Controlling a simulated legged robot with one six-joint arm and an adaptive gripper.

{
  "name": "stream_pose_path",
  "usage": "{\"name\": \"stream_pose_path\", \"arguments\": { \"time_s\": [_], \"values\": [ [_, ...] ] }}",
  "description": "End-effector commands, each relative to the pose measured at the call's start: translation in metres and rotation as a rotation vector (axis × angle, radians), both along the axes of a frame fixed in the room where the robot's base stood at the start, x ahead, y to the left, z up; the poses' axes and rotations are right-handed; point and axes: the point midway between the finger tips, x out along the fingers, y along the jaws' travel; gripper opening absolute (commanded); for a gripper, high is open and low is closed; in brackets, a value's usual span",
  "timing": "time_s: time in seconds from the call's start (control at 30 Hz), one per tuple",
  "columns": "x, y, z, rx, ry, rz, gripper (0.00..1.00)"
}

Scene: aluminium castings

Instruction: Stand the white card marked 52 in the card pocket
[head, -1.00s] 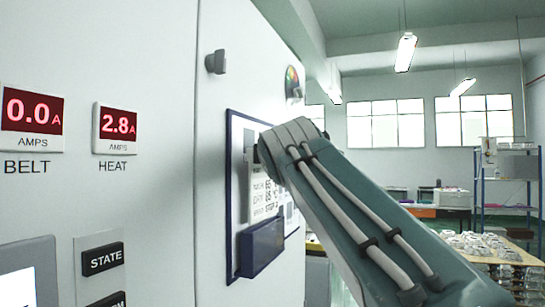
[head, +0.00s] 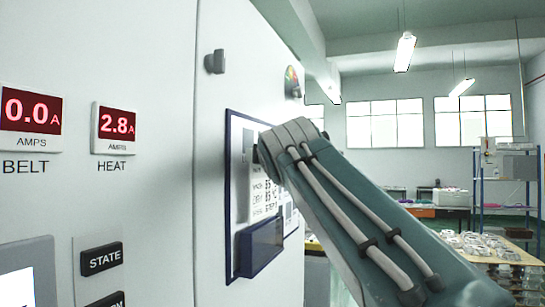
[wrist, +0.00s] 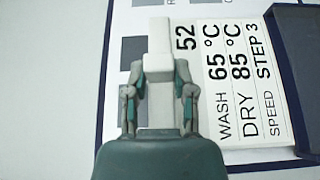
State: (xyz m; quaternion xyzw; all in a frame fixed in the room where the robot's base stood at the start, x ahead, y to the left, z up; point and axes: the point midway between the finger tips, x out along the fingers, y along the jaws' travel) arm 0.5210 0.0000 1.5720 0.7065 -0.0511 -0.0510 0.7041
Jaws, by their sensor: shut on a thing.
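The white card marked 52 (wrist: 233,75) shows in the wrist view with its print turned sideways: WASH 65 °C, DRY 85 °C, SPEED STEP 3. My gripper (wrist: 158,68) is shut on the card near its 52 edge. The dark blue card pocket (wrist: 301,60) lies at the right, and the card's lower edge meets its near side. I cannot tell how far that edge is inside. In the head view the card (head: 262,195) is upright just above the pocket (head: 260,247), close to the board.
The blue-edged board (head: 231,165) is on a pale cabinet wall with a knob (head: 215,62) and a coloured dial (head: 292,82). A table of castings (head: 482,247) stands far right.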

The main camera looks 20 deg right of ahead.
Motion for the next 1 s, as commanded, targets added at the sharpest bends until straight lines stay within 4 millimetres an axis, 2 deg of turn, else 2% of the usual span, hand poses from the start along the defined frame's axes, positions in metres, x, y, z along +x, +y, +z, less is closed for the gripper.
{"name": "stream_pose_path", "arguments": {
  "time_s": [1.0],
  "values": [
    [0.0,0.0,-0.021,-0.001,-0.002,-0.001,0.0]
  ]
}}
